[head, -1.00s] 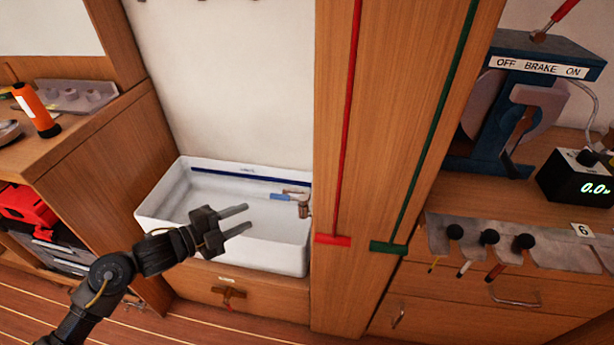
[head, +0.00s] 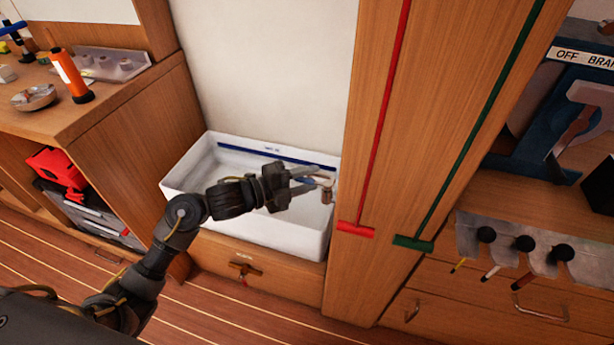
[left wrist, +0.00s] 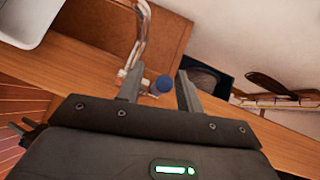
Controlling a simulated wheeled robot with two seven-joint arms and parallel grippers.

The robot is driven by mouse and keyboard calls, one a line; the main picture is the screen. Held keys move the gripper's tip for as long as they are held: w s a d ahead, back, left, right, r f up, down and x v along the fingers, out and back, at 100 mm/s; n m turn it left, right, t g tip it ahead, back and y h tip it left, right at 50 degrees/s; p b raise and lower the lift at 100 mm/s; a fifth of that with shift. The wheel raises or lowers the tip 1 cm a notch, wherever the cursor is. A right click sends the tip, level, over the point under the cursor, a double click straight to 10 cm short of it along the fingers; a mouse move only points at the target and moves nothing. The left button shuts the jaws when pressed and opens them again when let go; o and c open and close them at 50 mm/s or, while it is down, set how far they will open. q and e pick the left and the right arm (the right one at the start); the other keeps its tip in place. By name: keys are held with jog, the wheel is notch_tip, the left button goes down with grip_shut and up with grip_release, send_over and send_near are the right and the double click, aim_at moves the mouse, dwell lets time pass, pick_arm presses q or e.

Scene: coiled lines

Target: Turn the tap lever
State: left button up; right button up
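The tap (head: 327,194) is a small brass-coloured fitting at the right end of the white sink (head: 180,184) in the head view. My left gripper (head: 314,177) reaches in from the left over the sink, with its fingertips by the tap. The lever is mostly hidden behind the fingers there. In the left wrist view a round blue end (left wrist: 162,85), apparently the lever's, shows between the two spread fingers of the left gripper (left wrist: 159,72). A shiny metal pipe (left wrist: 140,40) rises beside it. I cannot tell whether a finger touches the lever. My right gripper is out of view.
A wooden post with a red rod (head: 386,110) and a green rod (head: 480,125) stands just right of the sink. A wooden counter with an orange cylinder (head: 70,77) is at the left.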

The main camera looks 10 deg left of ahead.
pick_arm(q)
jog(key=shift+w+d, duration=0.4)
jog(key=shift+d, duration=0.05)
jog(key=shift+f, duration=0.1)
grip_shut()
